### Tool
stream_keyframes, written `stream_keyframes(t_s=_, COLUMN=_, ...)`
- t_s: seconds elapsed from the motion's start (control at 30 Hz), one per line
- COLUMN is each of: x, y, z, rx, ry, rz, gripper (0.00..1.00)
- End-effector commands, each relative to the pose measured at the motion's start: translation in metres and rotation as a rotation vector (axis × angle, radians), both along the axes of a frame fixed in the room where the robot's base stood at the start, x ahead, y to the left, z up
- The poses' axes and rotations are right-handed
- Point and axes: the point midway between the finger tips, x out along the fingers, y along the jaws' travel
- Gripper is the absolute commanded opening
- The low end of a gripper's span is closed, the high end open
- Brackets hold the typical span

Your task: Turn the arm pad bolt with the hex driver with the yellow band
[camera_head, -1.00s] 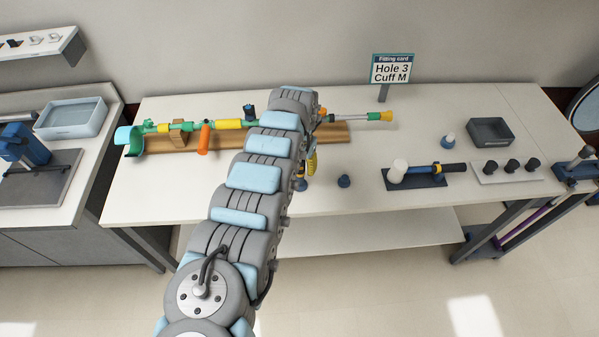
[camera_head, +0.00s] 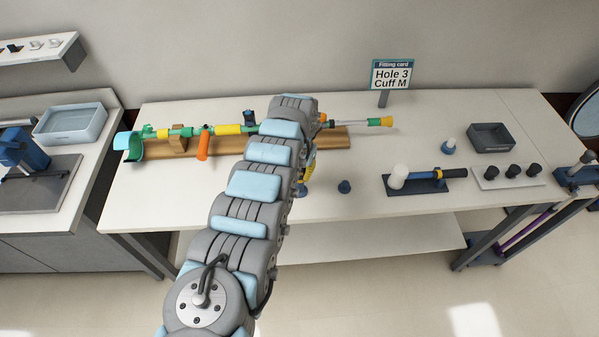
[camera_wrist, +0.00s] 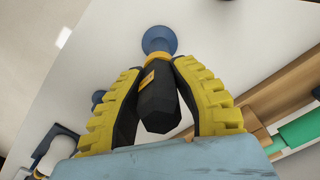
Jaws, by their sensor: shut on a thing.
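My gripper (camera_wrist: 160,68) has yellow ribbed fingers on both sides of a black faceted driver handle (camera_wrist: 159,106) and is shut on it. An orange-yellow band shows on the handle in the wrist view. The handle's other end points toward a round blue stand (camera_wrist: 158,40); whether the driver is seated in it or clear of it I cannot tell. In the head view my arm hides most of the gripper, with a bit of yellow (camera_head: 308,171) showing above the tabletop. I cannot make out the arm pad bolt for certain.
A green-and-yellow crutch-like tube (camera_head: 228,129) with an orange grip lies on a wooden board (camera_head: 190,150) behind my arm. A small blue stand (camera_head: 344,187), a mallet-like tool (camera_head: 398,173), a grey tray (camera_head: 491,139) and a fitting card (camera_head: 391,75) are to the right.

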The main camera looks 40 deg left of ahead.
Motion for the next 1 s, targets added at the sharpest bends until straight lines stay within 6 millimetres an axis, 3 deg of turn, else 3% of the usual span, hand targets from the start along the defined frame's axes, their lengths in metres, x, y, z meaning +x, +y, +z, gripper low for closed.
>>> stream_keyframes(t_s=1.0, x=0.0, y=0.0, z=0.011, rx=0.0, ry=0.0, rz=0.0, gripper=0.0)
